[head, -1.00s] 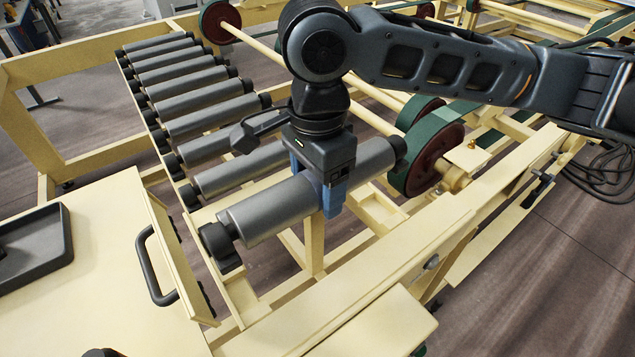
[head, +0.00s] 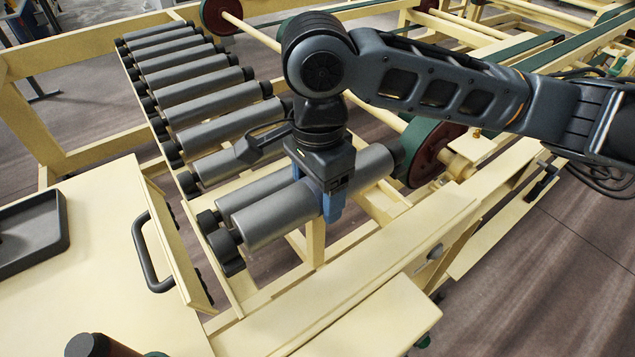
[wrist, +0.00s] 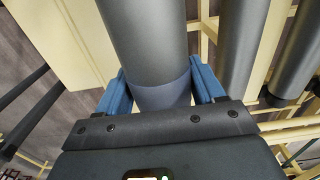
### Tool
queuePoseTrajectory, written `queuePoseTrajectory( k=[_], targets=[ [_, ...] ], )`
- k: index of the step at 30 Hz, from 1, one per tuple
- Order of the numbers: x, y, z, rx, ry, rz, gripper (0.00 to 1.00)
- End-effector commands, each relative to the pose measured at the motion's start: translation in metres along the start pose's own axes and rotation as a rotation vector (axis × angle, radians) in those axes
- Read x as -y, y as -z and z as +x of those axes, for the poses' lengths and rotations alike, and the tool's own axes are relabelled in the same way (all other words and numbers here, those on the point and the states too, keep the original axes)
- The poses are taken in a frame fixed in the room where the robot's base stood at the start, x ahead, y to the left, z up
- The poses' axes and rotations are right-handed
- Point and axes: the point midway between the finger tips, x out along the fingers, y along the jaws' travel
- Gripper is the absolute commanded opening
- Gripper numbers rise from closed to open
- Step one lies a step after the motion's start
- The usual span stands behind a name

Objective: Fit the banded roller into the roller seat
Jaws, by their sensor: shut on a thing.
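My gripper (head: 332,208) is shut on the banded roller (head: 265,222), a grey cylinder with black ends. In the wrist view the roller (wrist: 145,40) runs between the two blue fingers, and a darker blue-grey band (wrist: 163,96) shows at the fingers. It lies roughly parallel to the row of rollers, at the row's near end, just in front of another grey roller (head: 250,194). Its right end is close to a green and dark red wheel (head: 425,150). I cannot pick out the roller seat, and I cannot tell whether the roller touches the frame.
Several grey rollers (head: 205,95) fill the cream conveyor frame behind. A cream cabinet with a black handle (head: 150,252) and a dark tray (head: 30,232) stands at left. A dark-topped cylinder (head: 92,345) shows at the bottom left. A cream beam (head: 395,240) runs in front.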

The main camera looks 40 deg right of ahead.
Motion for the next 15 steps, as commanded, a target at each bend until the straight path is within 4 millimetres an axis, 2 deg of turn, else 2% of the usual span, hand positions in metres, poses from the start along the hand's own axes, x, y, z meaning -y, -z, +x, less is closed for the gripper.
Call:
queuePoseTrajectory(
  k=[15],
  targets=[
    [0.001, 0.0, 0.039, 0.001, 0.003, 0.001, 0.0]
  ],
)
